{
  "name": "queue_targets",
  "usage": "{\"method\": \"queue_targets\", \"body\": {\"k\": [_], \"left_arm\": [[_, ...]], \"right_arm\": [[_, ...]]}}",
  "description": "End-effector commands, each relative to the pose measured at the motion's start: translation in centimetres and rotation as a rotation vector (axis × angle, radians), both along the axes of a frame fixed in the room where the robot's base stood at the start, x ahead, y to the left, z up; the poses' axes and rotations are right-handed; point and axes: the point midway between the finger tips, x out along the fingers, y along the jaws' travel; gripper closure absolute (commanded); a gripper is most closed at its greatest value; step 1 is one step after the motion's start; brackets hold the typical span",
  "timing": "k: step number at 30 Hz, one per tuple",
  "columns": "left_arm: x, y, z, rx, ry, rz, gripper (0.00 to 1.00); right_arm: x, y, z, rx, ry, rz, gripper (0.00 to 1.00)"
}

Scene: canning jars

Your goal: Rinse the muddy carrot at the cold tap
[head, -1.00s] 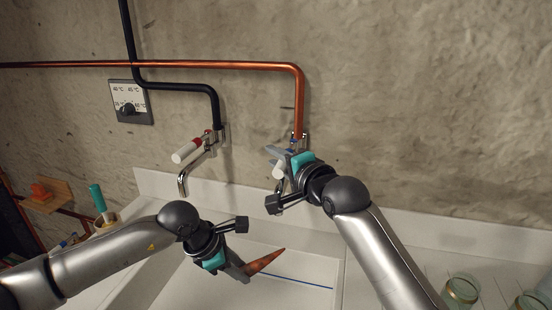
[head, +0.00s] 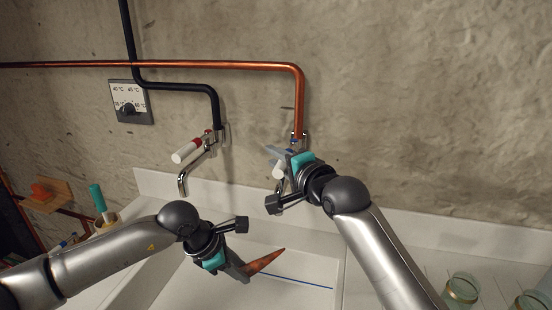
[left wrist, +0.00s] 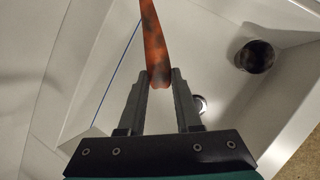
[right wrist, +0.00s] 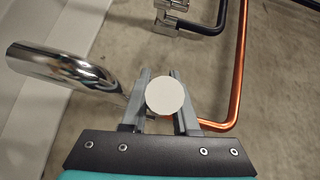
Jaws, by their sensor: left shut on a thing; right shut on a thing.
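My left gripper (head: 232,268) is shut on the muddy carrot (head: 264,262) and holds it over the white sink. In the left wrist view the carrot (left wrist: 154,45) is orange with dark mud patches, its thick end between the fingers. My right gripper (head: 288,164) is shut on the white lever of the right-hand tap (head: 279,187), the one on the copper pipe. The round end of this lever (right wrist: 165,97) shows between the fingers in the right wrist view. The chrome spout (right wrist: 62,68) is beside it. I see no water. The carrot is apart from the spout, lower and in front.
A second tap (head: 184,183) with a white lever and red ring stands to the left, on a black pipe. A temperature dial (head: 128,107) is on the wall. Glass jars (head: 461,290) stand at the right. A blue line (head: 300,281) runs along the sink.

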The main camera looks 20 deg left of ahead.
Motion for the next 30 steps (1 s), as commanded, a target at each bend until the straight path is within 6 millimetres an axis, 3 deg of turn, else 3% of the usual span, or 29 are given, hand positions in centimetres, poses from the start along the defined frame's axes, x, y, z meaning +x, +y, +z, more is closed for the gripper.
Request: {"method": "queue_targets", "body": {"k": [30], "left_arm": [[0.0,0.0,0.0,-0.001,-0.001,0.0,0.98]], "right_arm": [[-0.3,-1.5,-0.1,-0.002,0.002,0.201,1.0]]}}
